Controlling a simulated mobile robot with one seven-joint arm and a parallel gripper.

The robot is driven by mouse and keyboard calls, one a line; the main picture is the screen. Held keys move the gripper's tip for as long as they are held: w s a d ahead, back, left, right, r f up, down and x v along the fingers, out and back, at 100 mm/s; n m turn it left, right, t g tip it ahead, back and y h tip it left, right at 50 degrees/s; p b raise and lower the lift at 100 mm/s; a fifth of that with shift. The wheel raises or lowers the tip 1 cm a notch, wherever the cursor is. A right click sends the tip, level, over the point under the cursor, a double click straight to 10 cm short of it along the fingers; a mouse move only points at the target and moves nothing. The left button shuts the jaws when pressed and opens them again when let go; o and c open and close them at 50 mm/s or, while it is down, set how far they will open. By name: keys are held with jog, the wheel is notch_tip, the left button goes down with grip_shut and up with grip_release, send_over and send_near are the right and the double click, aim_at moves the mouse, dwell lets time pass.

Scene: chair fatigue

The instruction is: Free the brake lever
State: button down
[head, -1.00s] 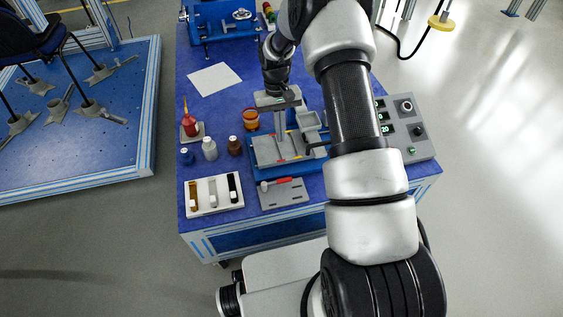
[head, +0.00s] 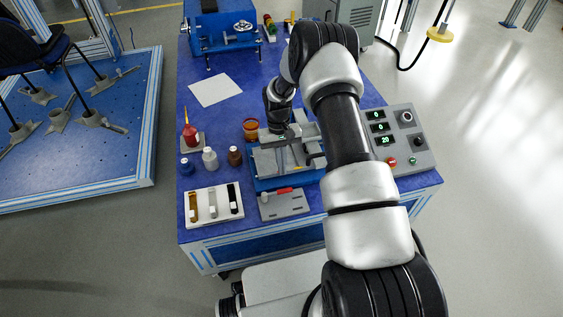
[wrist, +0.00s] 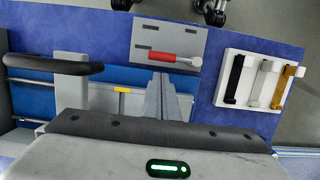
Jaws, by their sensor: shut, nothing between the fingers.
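A blue fixture (head: 258,184) with a grey mechanism (head: 265,163) stands on the blue workbench. A black-gripped lever (wrist: 52,64), apparently the brake lever, sticks out at the left of the wrist view. Its dark end (head: 313,157) shows beside my arm in the head view. A yellow mark (wrist: 123,89) lies on the mechanism. My gripper (head: 283,170) is shut and empty, pointing down over the mechanism. In the wrist view its grey fingers (wrist: 163,92) are together, to the right of the lever and apart from it. Contact below the fingertips cannot be told.
A red-handled hammer (wrist: 174,58) lies on a grey plate (head: 283,206). A white tray (head: 226,212) holds brown, grey and black parts. A control box (head: 402,140) stands at right.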

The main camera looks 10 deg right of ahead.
aim_at(279, 192)
jog(key=x, duration=0.5)
jog(key=shift+f+b, duration=0.2)
jog(key=shift+b, duration=0.2)
jog(key=shift+s, duration=0.1)
jog(key=shift+s+d+m+y, duration=0.15)
jog(key=shift+s+m, duration=0.3)
jog(key=shift+m, duration=0.25)
jog(key=shift+s+d+m+y, duration=0.15)
jog(key=shift+s+m, duration=0.35)
jog(key=shift+m, duration=0.2)
jog(key=s+m, duration=0.2)
jog(key=m, duration=0.1)
jog(key=shift+s+r+m+y+p, duration=0.1)
jog(key=shift+s+m+y+p, duration=0.2)
jog(key=shift+y+p, duration=0.1)
jog(key=s+m, duration=0.2)
jog(key=m, duration=0.1)
jog(key=shift+a+t+y+p, duration=0.3)
jog(key=shift+a+t, duration=0.05)
jog(key=shift+t, duration=0.05)
jog(key=shift+s+a+m+t, duration=0.15)
jog(key=shift+s+a+m, duration=0.2)
jog(key=shift+m, duration=0.4)
jog(key=shift+s+a+m+t, duration=0.15)
jog(key=shift+s+m, duration=0.3)
jog(key=shift+m, duration=0.3)
jog(key=shift+s+a, duration=0.1)
jog(key=shift+a, duration=0.05)
